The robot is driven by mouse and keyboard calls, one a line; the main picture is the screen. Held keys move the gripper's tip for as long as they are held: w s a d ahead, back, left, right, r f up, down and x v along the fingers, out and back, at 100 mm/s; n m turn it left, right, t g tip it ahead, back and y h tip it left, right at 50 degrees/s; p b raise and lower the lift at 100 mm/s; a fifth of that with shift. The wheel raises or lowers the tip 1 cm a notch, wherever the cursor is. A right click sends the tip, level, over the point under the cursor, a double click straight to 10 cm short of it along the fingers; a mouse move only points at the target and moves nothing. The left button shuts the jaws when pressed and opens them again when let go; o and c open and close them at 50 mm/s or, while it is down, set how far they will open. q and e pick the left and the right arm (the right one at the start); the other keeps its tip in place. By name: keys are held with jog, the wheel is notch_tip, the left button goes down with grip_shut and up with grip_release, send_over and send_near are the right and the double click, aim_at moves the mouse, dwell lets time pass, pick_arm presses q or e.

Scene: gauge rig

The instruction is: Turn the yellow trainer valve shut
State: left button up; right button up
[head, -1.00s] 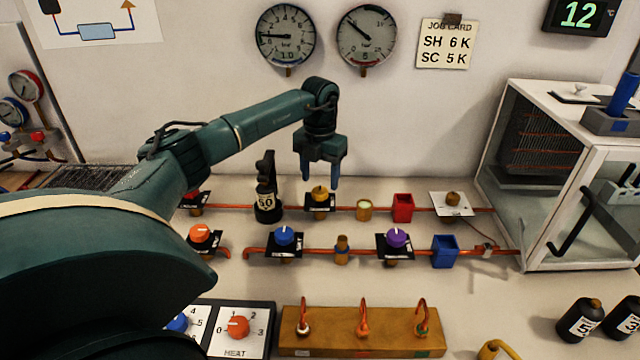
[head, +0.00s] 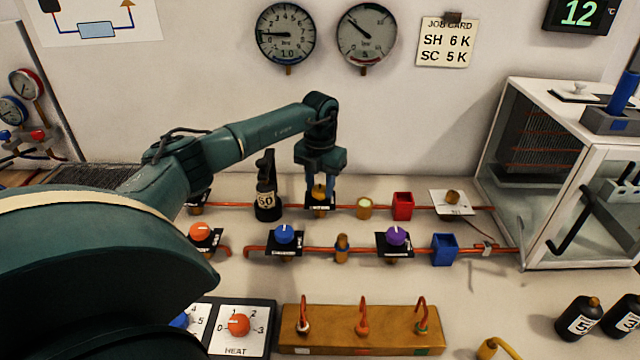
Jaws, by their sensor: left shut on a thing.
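The yellow valve (head: 319,196) has a round yellow knob over a black label plate and sits on the rear copper pipe. My right gripper is not in the head view.
A blue valve (head: 284,235) and a purple valve (head: 396,237) sit on the front pipe. A red box (head: 402,206) is right of the yellow valve. A glass cabinet (head: 560,180) stands at right.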

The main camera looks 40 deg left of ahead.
pick_arm(q)
jog(key=shift+c, duration=1.2)
jog(key=shift+m, duration=0.4)
jog(key=m, duration=0.3)
jog(key=shift+m, duration=0.3)
jog(key=m, duration=0.4)
jog(key=shift+m, duration=0.3)
jog(key=m+b, duration=0.1)
jog(key=m, duration=0.3)
jog(key=shift+m, duration=2.4)
